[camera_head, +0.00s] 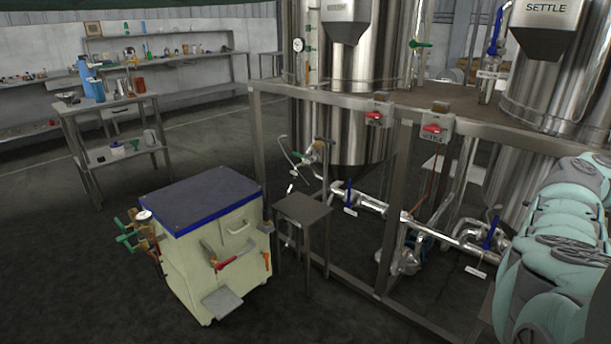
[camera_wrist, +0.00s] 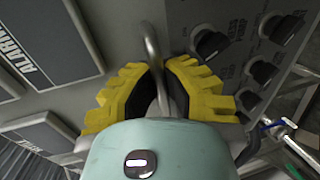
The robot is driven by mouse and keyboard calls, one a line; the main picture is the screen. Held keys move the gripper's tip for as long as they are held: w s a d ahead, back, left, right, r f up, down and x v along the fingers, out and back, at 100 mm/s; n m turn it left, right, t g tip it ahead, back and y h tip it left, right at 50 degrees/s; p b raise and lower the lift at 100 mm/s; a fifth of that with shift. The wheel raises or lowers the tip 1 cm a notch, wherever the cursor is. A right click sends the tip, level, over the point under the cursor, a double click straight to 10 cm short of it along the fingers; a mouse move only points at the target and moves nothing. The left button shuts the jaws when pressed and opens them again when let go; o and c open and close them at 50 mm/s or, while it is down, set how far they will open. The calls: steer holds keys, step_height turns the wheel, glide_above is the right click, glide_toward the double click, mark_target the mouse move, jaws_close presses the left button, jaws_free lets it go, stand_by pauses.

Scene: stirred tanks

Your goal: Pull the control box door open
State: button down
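In the wrist view the control box (camera_wrist: 215,18) fills most of the picture as a grey panel with black knobs and labels. A curved metal bar handle (camera_wrist: 151,42) stands out from it. My gripper (camera_wrist: 161,75), with yellow fingers and dark inner pads, has one finger on each side of the handle. The fingers close in on the bar, and it runs between the pads. The lower part of the handle is hidden by my gripper. I cannot make out a gap at the door's edge. In the head view neither the control box nor my gripper shows.
In the head view a cream cart with a dark lid (camera_head: 205,195) stands at lower left beside a small stool-like stand (camera_head: 302,210). Steel tanks (camera_head: 355,110) sit behind a metal frame with pipes and valves. A workbench (camera_head: 110,105) stands at left. Floor between is clear.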

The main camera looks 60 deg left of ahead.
steer(key=c, duration=1.3)
jaws_free()
steer(key=shift+r, duration=0.1)
steer(key=v, duration=1.2)
steer(key=shift+w, duration=0.1)
